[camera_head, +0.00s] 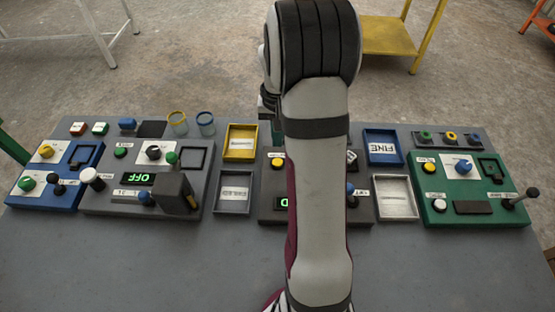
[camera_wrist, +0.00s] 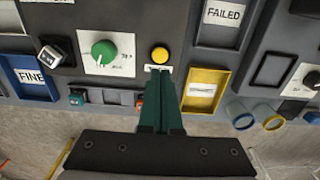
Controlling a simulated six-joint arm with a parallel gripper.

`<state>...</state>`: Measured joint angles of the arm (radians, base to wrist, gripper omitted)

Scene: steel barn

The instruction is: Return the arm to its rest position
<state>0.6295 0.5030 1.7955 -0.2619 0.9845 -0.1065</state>
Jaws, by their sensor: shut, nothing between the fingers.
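My gripper shows in the wrist view (camera_wrist: 161,75) with its two dark green fingers pressed together and nothing between them. Its tips appear over the middle panel (camera_wrist: 130,25), just below a yellow button (camera_wrist: 160,55) in that picture. I cannot tell the exact gap to the panel. In the head view my arm rises through the middle of the picture and hides much of the middle panel (camera_head: 268,208). The gripper itself is mostly hidden there behind the arm.
A blue panel (camera_head: 35,190) and a grey panel (camera_head: 110,203) stand left, a green panel (camera_head: 480,208) right. Trays flank the middle: yellow (camera_head: 228,156), grey (camera_head: 219,205), blue FINE (camera_head: 371,159), light grey (camera_head: 383,207). Two cups (camera_head: 178,126) stand behind. The table front (camera_head: 130,270) is clear.

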